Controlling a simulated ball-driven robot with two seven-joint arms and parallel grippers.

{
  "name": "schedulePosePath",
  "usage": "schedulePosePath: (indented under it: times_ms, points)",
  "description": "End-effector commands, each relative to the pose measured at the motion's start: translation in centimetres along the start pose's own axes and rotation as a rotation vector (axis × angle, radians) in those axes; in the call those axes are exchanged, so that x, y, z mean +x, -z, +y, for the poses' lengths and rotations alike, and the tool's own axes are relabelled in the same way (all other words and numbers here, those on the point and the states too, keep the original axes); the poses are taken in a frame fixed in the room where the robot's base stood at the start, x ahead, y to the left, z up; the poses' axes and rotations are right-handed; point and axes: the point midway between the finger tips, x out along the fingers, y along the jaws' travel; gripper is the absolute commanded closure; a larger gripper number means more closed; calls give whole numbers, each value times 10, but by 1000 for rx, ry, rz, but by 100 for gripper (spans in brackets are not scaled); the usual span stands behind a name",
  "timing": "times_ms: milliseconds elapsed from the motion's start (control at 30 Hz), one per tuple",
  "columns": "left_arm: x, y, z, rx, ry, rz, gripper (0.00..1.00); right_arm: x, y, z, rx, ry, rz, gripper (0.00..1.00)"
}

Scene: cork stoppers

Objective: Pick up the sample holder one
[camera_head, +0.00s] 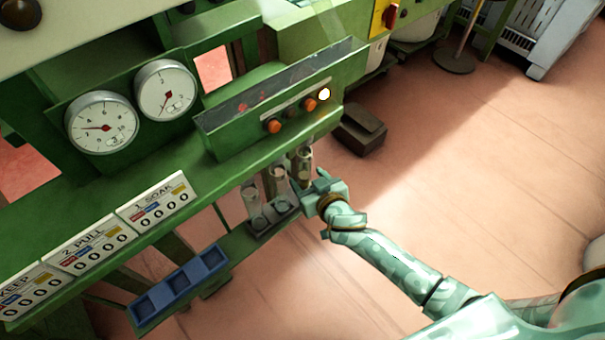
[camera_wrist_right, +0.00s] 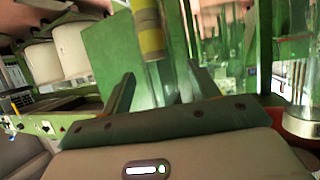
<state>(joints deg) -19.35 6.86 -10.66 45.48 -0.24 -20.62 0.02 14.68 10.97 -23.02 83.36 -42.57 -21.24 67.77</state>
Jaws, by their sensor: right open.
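Several clear glass tubes stand in a row under the green machine in the head view: a left one (camera_head: 251,197), a middle one (camera_head: 277,180) and a right one (camera_head: 305,158). I cannot tell from any label which is sample holder one. My right gripper (camera_head: 309,184) is at the right tube, just below and in front of its top. In the right wrist view the open fingers of that gripper (camera_wrist_right: 158,88) point at an upright tube with yellow bands (camera_wrist_right: 151,40), which appears between them; contact cannot be told. My left gripper is out of view.
A grey base (camera_head: 272,219) sits under the tubes. A blue tray with square pockets (camera_head: 180,285) lies lower left. The green panel with orange buttons (camera_head: 285,100) overhangs the tubes. Open pink floor (camera_head: 460,190) lies to the right.

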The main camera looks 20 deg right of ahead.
Motion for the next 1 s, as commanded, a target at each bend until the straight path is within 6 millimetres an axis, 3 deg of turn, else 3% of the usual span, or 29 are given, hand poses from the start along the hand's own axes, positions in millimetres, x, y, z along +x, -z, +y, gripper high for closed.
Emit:
schedulePosePath:
  times_ms: [367,633,667,833,1000]
  points:
    - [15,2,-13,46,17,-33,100,51,-2,3,0,0,-2,39]
    - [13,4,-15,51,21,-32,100,54,2,3,0,-1,0,39]
    - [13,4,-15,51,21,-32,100,54,2,3,0,-1,0,42]
    - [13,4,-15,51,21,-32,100,54,2,3,0,-1,0,88]
    - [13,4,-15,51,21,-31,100,54,2,3,0,0,1,88]
